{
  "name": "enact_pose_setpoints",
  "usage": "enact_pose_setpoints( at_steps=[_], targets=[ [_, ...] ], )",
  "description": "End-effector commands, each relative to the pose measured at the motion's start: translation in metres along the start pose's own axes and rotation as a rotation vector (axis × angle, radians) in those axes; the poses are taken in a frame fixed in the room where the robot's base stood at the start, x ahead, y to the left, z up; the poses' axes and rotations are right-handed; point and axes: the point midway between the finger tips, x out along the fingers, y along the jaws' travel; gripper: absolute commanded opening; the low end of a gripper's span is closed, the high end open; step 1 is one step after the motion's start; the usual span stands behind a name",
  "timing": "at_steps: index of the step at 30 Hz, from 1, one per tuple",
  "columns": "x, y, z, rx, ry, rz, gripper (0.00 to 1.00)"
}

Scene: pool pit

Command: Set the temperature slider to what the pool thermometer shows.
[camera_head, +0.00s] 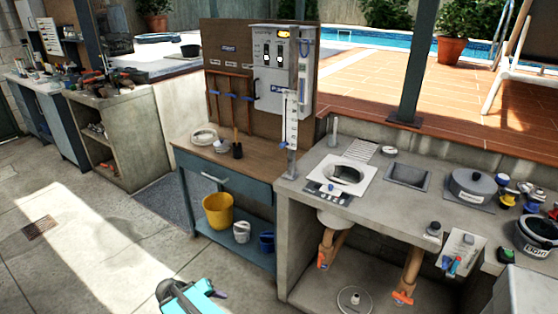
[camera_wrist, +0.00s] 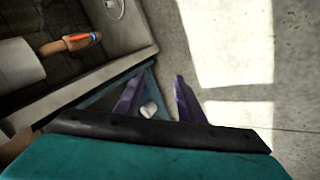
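A light grey control box (camera_head: 277,68) hangs on a brown backboard above the wooden-topped bench. It has an orange-lit display (camera_head: 284,34) and dark switches, too small to read. A narrow white upright strip with marks (camera_head: 292,120) stands on a post in front of the box's right side. It may carry the temperature slider, but I cannot tell its setting. I cannot pick out the pool thermometer for certain. My gripper, with a teal body (camera_head: 190,299), is low in front of the bench. In the wrist view my gripper (camera_wrist: 161,76) has its purple fingers apart, with nothing between them.
The blue bench (camera_head: 228,190) holds a yellow bucket (camera_head: 218,211) on its lower shelf. The concrete counter (camera_head: 300,202) at right carries a skimmer opening, a grey tray (camera_head: 408,176) and a lidded pot (camera_head: 472,187). The pool (camera_head: 380,40) lies behind.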

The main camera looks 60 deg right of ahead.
Motion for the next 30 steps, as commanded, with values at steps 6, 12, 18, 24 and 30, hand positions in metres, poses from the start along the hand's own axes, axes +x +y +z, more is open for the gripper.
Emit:
enact_pose_setpoints(
  at_steps=[6, 12, 18, 24, 30],
  targets=[
    [-0.016, 0.08, -0.078, 0.215, 0.182, 0.117, 0.36],
    [-0.043, 0.161, -0.135, 0.4, 0.354, 0.221, 0.36],
    [-0.081, 0.248, -0.178, 0.572, 0.533, 0.321, 0.36],
    [-0.126, 0.334, -0.204, 0.722, 0.714, 0.418, 0.36],
    [-0.164, 0.394, -0.215, 0.814, 0.848, 0.485, 0.36]
  ],
)
